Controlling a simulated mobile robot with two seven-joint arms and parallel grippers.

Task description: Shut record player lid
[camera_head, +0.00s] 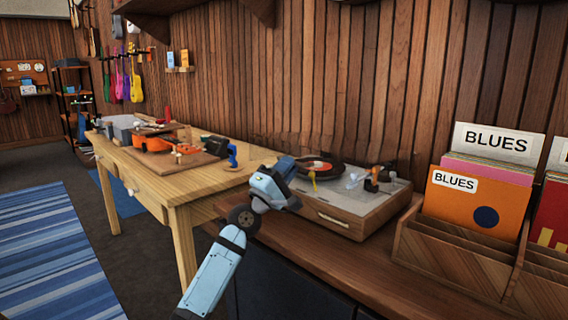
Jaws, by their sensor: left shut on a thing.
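The record player (345,212) sits on the wooden counter, with a black record with an orange label (318,167) on its platter and a tonearm at its right. Its clear lid (390,160) shows only faintly, raised at the back against the wall; its exact angle is hard to tell. My left gripper (297,181) is at the player's left side, beside the record. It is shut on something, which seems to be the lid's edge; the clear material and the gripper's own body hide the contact. My right gripper is out of view.
A wooden crate (455,262) of records labelled BLUES stands close to the player's right. The counter in front of the player (320,255) is clear.

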